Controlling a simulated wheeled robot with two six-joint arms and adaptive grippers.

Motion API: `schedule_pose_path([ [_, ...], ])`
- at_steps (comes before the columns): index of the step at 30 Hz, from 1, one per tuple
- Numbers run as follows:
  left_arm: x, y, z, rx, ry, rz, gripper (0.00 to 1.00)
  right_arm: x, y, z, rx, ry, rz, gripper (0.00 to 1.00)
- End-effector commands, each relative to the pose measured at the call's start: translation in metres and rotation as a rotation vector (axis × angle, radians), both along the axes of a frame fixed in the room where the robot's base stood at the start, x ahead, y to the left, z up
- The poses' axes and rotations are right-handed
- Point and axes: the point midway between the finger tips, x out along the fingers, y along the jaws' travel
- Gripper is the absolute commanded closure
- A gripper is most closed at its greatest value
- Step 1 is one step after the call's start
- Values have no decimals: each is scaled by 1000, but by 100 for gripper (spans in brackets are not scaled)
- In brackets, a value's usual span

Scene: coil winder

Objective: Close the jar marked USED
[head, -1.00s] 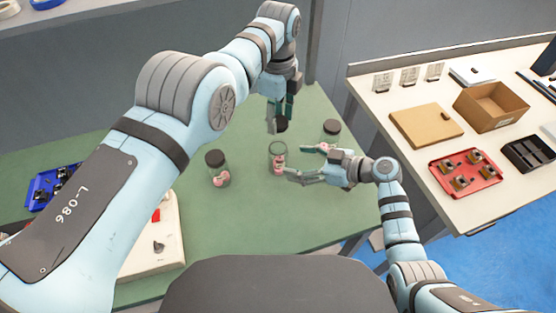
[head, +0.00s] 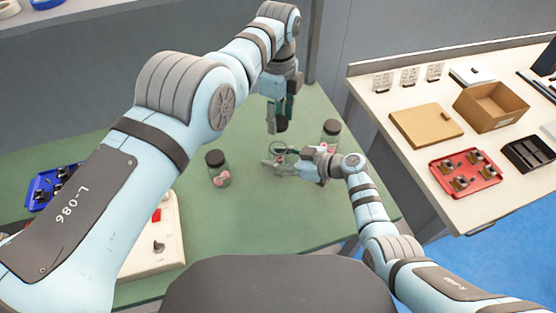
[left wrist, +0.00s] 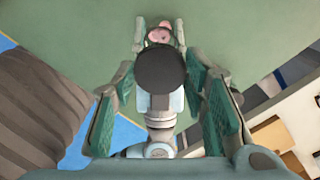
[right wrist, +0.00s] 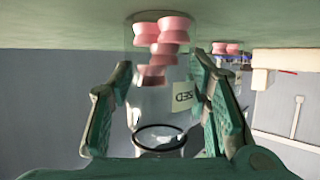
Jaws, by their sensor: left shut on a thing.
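My left gripper (head: 277,122) is shut on a dark round lid (left wrist: 160,69), held above the table in the head view. The open clear jar marked USED (right wrist: 160,100) stands upright with several pink spools inside; its label is partly covered by a finger. My right gripper (head: 272,156) reaches in from the right with its fingers on both sides of this jar. I cannot tell whether both fingers touch the glass. In the left wrist view the lid is in front of part of the jar (left wrist: 160,31) and my right gripper.
Two jars with dark lids stand on the green table (head: 250,220): one at left (head: 217,170), one at right (head: 330,135). A white box with a knob (head: 160,235) and a blue tray (head: 45,185) are at the left. The table's front middle is clear.

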Motion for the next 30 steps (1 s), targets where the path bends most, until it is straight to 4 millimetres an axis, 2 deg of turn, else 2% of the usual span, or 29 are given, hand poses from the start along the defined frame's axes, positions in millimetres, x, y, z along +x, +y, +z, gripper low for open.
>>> schedule_pose_path([
  [1, 0, 0, 0, 0, 0, 0, 68, 0, 0, 0, 0, 0, 0, 75],
  [6, 0, 0, 0, 0, 0, 0, 68, 0, 0, 0, 0, 0, 0, 100],
  [11, 0, 0, -7, 0, 1, 0, 68, 0, 0, 0, 0, 0, 0, 100],
  [20, 0, 0, -48, -1, -5, 0, 68, 0, 0, 0, 0, 0, 0, 100],
  [30, 0, 0, -50, -1, -6, 0, 68, 0, 0, 0, 0, 0, 0, 100],
])
